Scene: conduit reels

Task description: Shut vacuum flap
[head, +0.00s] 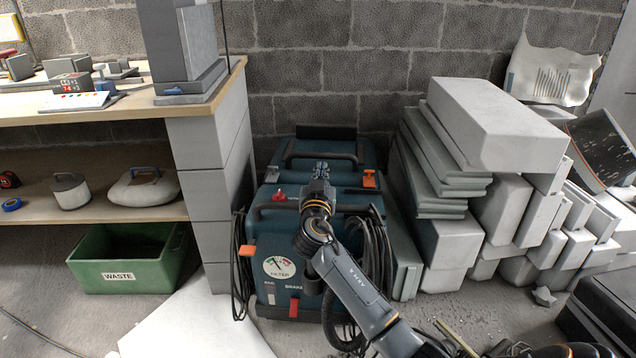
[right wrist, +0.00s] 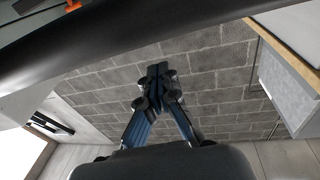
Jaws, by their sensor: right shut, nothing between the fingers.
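The vacuum (head: 335,228) is a dark teal box with dark tube handles, standing on the floor against the block wall. Its front has a FILTER gauge (head: 279,267) and a red tab. A dark strip (head: 326,132) shows along the top's back edge; it may be the flap, but its angle is unclear. My right gripper (head: 320,168) is shut and empty over the middle of the top; contact is unclear. Its closed fingertips also show in the right wrist view (right wrist: 157,72). My left gripper is out of view.
A black hose (head: 375,260) hangs at the vacuum's right side. Stacked grey blocks (head: 490,130) stand close on the right. A bench (head: 120,112) with a block pillar stands on the left, above a green WASTE bin (head: 115,278). A white sheet (head: 200,325) lies in front.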

